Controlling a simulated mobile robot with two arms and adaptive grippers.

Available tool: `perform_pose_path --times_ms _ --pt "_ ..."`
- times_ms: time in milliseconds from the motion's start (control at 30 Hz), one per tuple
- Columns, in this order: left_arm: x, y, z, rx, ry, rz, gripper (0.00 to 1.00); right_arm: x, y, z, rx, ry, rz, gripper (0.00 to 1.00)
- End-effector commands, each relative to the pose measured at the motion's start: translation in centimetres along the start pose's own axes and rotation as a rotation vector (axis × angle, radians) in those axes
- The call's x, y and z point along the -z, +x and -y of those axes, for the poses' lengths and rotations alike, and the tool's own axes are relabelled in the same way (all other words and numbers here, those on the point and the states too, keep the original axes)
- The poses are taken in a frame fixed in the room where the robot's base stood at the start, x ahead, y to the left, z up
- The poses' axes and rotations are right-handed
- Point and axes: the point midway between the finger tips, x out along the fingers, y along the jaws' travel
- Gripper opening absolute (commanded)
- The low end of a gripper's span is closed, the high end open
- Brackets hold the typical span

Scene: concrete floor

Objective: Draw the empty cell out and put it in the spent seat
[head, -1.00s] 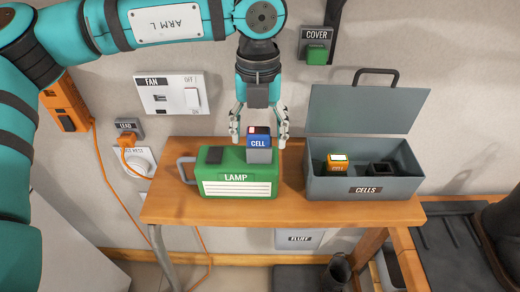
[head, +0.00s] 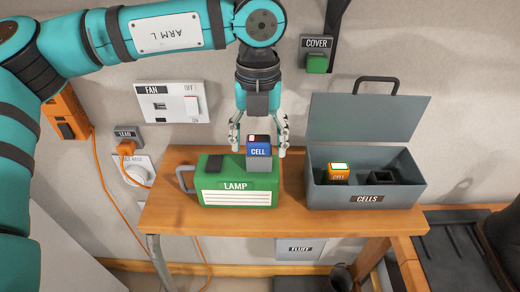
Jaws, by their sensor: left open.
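A blue and grey cell (head: 259,152) labelled CELL stands in the top of the green lamp (head: 210,185) on the wooden table. A small red light shows on its top. My left gripper (head: 259,140) is open, its fingers on either side of the cell's upper part; I cannot tell whether they touch it. The open grey box (head: 410,195) labelled CELLS stands to the right. It holds an orange cell (head: 338,173) with a lit top in its left part and an empty dark square seat (head: 382,177) to the right. My right gripper is not in view.
The box's lid (head: 366,122) stands up at the back. A fan panel (head: 172,101), a green COVER block (head: 317,64) and an orange lead plug (head: 126,148) are on the wall. The table (head: 165,215) has bare wood left of the lamp.

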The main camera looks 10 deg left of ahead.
Motion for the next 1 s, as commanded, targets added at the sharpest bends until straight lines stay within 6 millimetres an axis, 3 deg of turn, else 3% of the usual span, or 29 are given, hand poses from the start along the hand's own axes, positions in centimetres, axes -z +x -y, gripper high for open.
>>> perform_pose_path --times_ms 967,1000 --pt "0.01 -0.02 0.00 -0.001 0.000 0.000 0.65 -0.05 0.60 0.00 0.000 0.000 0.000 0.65" --pt "0.01 -0.02 0.00 -0.001 0.000 0.000 0.61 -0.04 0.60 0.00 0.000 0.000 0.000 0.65"
